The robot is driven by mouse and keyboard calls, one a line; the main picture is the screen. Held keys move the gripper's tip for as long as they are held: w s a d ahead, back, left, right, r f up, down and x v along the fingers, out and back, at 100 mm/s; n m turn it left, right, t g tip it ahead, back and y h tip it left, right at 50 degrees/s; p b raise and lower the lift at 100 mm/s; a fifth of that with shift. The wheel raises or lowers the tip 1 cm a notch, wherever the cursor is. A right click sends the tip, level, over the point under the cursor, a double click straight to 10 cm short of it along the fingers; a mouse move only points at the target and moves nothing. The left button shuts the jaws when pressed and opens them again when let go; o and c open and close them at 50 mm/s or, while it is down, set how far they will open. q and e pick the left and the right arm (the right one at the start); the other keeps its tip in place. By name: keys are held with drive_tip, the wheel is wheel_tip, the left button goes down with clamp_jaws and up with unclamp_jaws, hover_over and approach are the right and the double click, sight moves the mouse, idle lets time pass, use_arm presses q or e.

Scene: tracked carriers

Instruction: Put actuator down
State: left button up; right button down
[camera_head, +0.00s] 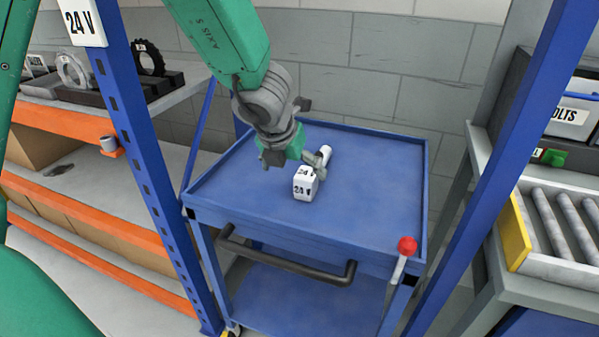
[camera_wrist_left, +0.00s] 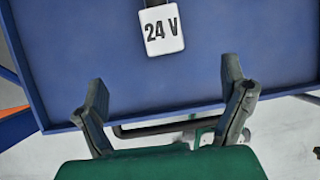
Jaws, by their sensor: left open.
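The actuator (camera_head: 304,187), a white block marked 24 V with a pale cylindrical part behind it, rests on the blue top of the cart (camera_head: 380,190). In the left wrist view the actuator (camera_wrist_left: 163,30) lies beyond the fingertips, near the top edge; its far end is cut off. My left gripper (camera_head: 296,160) is over the cart top beside the actuator, partly in front of it. In the wrist view the fingers of my left gripper (camera_wrist_left: 165,82) are spread wide with nothing between them. My right gripper is not in view.
A blue post (camera_head: 130,130) with a 24 V sign stands at left, by shelves with orange edges (camera_head: 60,120). Another blue post (camera_head: 500,150) and a roller conveyor (camera_head: 565,225) are at right. The cart has a dark handle (camera_head: 285,262) and a red-knobbed lever (camera_head: 407,246).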

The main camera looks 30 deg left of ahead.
use_arm(q)
drive_tip(key=v, duration=0.2)
drive_tip(key=p+v, duration=0.1)
drive_tip(key=d+p+v, duration=0.1)
drive_tip(key=v, duration=0.1)
drive_tip(key=shift+r, duration=0.25)
drive_tip(key=shift+a+f, duration=0.1)
drive_tip(key=shift+a, duration=0.3)
drive_tip(key=shift+d, duration=0.1)
